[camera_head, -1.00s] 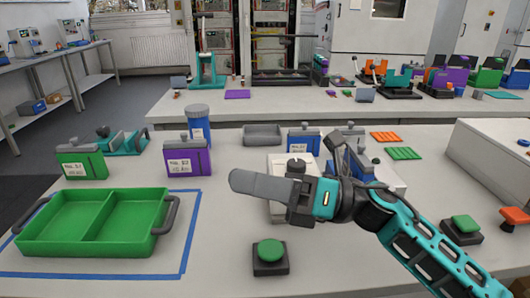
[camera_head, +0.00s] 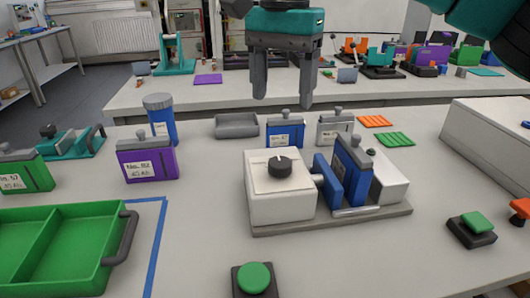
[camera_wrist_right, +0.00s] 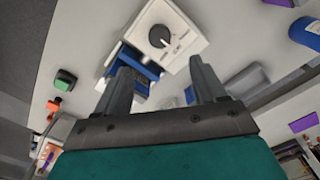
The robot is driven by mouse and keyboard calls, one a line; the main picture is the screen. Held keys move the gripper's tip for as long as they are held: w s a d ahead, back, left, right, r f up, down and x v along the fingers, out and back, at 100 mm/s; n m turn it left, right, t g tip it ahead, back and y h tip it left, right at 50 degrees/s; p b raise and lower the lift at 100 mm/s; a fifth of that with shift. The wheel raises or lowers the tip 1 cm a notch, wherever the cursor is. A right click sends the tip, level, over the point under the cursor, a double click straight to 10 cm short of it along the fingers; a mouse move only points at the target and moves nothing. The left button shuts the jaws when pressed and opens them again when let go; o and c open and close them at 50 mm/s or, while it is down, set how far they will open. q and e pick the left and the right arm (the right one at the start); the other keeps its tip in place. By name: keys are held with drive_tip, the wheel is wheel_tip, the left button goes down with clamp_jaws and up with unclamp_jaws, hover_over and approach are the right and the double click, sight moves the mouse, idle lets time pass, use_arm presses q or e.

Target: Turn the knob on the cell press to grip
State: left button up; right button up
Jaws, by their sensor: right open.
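The cell press (camera_head: 283,200) stands on the table right of centre, a white block on a grey base with blue jaws at its right side. Its black knob (camera_head: 280,167) sits on the white top and carries a light pointer mark. A blue cell (camera_head: 353,168) stands upright at the blue jaws. My right gripper (camera_head: 283,103) is open and empty, fingers pointing down, above and behind the knob. In the right wrist view the knob (camera_wrist_right: 160,36) lies beyond the fingertips, with markings beside it. My left gripper is not in view.
A green tray (camera_head: 122,240) lies at the left inside blue tape. A green button (camera_head: 254,279) is at the front, another (camera_head: 474,222) at the right. Purple, blue and grey cells stand behind and left of the press.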

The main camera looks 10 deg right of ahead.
sight(280, 162)
wheel_tip(280, 162, down, 13)
drive_tip(key=shift+s+r+b, duration=0.1)
drive_tip(key=shift+r+b, duration=0.05)
drive_tip(key=shift+b, duration=0.8)
drive_tip(key=shift+c, duration=0.2)
drive_tip(key=c, duration=1)
drive_tip(key=shift+m, duration=0.4)
drive_tip(key=m, duration=0.2)
drive_tip(key=shift+m, duration=0.3)
drive_tip(key=m, duration=0.4)
drive_tip(key=shift+m, duration=0.3)
